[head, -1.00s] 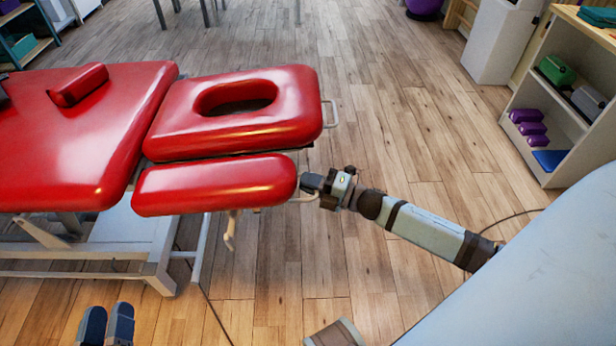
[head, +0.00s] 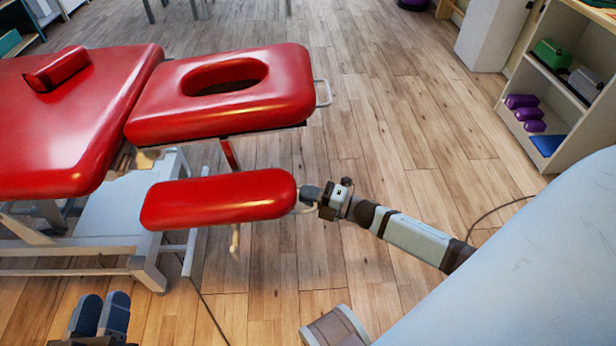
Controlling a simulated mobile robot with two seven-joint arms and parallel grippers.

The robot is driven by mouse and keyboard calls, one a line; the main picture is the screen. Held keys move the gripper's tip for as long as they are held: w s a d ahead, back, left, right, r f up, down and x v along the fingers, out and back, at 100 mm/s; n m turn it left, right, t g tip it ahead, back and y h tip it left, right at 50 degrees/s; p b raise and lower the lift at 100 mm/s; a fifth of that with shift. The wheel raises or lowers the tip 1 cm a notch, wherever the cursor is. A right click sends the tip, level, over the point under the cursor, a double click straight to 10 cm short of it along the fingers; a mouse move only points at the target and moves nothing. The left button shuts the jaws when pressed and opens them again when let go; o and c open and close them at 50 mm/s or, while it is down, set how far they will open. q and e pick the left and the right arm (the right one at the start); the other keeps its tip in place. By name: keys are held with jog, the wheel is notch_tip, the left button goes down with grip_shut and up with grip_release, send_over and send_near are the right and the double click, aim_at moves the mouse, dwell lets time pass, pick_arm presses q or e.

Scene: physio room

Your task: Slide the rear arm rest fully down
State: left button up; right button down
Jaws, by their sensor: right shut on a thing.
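The red padded arm rest (head: 220,199) on the near side of the treatment table hangs level below the red head section (head: 220,92), with a clear gap between them. My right gripper (head: 308,197) is shut on the pale handle at the arm rest's right end. A small pale lever (head: 235,242) hangs under the arm rest. A red rail (head: 229,153) shows in the gap under the head section. My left gripper (head: 100,315) is at the bottom left, away from the table; its two fingers are close together, and I cannot tell if they touch.
The main red table top (head: 75,120) carries a small red bolster (head: 56,68). The white table frame (head: 150,272) stands below. A shelf (head: 560,90) with purple blocks and boxes stands at the right. A cable lies on the floor.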

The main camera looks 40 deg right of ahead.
jog(key=c, duration=1.5)
grip_release()
jog(key=shift+d+f, duration=0.15)
jog(key=shift+d, duration=0.05)
jog(key=o, duration=0.3)
jog(key=shift+w+f, duration=0.1)
pick_arm(q)
jog(key=shift+w, duration=0.1)
